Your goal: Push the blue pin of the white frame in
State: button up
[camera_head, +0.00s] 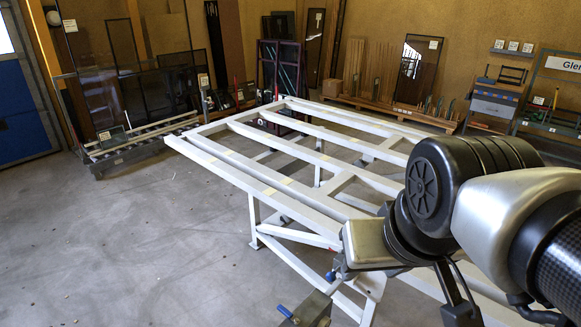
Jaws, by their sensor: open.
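The white frame (287,196) is a large flat table of white bars on legs, running from the back left toward the lower right. A small blue piece (330,276) shows beside its near leg. Another blue piece (285,311), like a pin handle, sticks out of a grey block at the bottom edge; I cannot tell which is the task's pin. My arm reaches in from the right and covers the near right part of the frame. Dark parts below my wrist look like my gripper (458,303), open, over the frame and right of both blue pieces. Its tips are unclear.
A low roller rack (135,146) with dark panels stands at the back left. Wooden racks (395,112) and a grey-blue workbench (495,105) line the back wall. The grey floor (150,245) left of the frame is clear.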

aim_at(329, 276)
jog(key=i+l, duration=0.25)
jog(key=k, duration=0.5)
jog(key=i+j+z, duration=0.35)
jog(key=j, duration=0.2)
jog(key=i+j+z, duration=0.2)
jog(key=j, duration=0.15)
jog(key=l+z, duration=0.3)
